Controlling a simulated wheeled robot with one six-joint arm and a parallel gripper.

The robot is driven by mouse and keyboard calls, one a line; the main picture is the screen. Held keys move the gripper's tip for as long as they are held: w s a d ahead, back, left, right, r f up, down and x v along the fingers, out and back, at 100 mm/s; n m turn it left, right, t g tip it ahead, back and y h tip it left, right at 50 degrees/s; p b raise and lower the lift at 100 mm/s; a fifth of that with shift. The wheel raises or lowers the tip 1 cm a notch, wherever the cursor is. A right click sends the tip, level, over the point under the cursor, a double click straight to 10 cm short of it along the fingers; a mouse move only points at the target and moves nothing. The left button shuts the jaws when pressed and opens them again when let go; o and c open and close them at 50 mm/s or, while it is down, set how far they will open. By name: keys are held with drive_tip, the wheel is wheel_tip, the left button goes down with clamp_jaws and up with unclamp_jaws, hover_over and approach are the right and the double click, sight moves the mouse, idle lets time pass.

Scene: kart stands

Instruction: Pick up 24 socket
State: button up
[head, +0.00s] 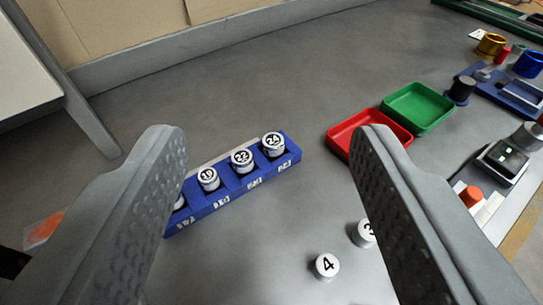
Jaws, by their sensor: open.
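In the head view the 24 socket (273,142) is a round silver piece with a black "24" on its white top. It stands upright in the far right slot of a blue holder (228,204) on the grey table. The 22 socket (242,158) and the 19 socket (208,177) stand in the same holder to its left. Another socket farther left is mostly hidden behind my left finger. My gripper (268,150) is open and empty, its two grey textured fingers wide apart in the foreground. The 24 socket appears between them, not touched by either.
A weight marked 4 (325,266) stands on the table, and another beside it is partly hidden by my right finger. A red tray (343,134) and a green tray (418,107) stand right of the holder. Several parts crowd the right edge. The table behind the holder is clear.

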drive_tip(key=w+g, duration=0.5)
drive_tip(key=w, duration=0.4)
drive_tip(key=m+g, duration=0.2)
drive_tip(key=g, duration=0.8)
hover_over(273, 140)
drive_tip(key=f, duration=1.3)
drive_tip(key=shift+a, duration=0.4)
drive_tip(key=shift+d+f, duration=0.2)
drive_tip(key=shift+f, duration=1.2)
drive_tip(key=shift+d+f, duration=0.2)
drive_tip(key=shift+f, duration=1.15)
drive_tip(key=c, duration=1.1)
